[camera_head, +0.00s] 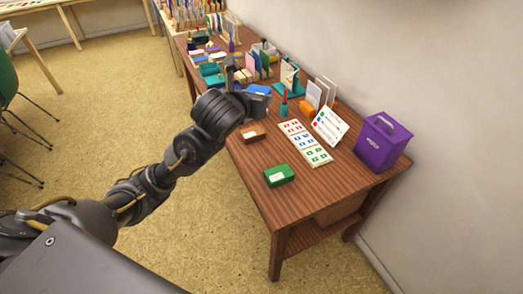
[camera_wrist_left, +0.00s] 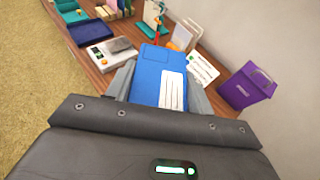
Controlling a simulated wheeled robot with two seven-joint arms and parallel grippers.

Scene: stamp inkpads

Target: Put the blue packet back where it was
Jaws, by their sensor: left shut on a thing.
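The blue packet (camera_wrist_left: 146,72) with a white lined label is between the two fingers of my left gripper (camera_wrist_left: 158,88) in the left wrist view. The gripper is shut on it. In the head view my left gripper (camera_head: 255,98) is over the left side of the wooden table, and a bit of the blue packet (camera_head: 257,88) shows at its tip. The packet appears held above the table; its exact height is hard to tell. The gripper hides part of the table below it. My right gripper is in neither view.
A white device (camera_wrist_left: 110,53) is left of the packet. The table's near corner is clear.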

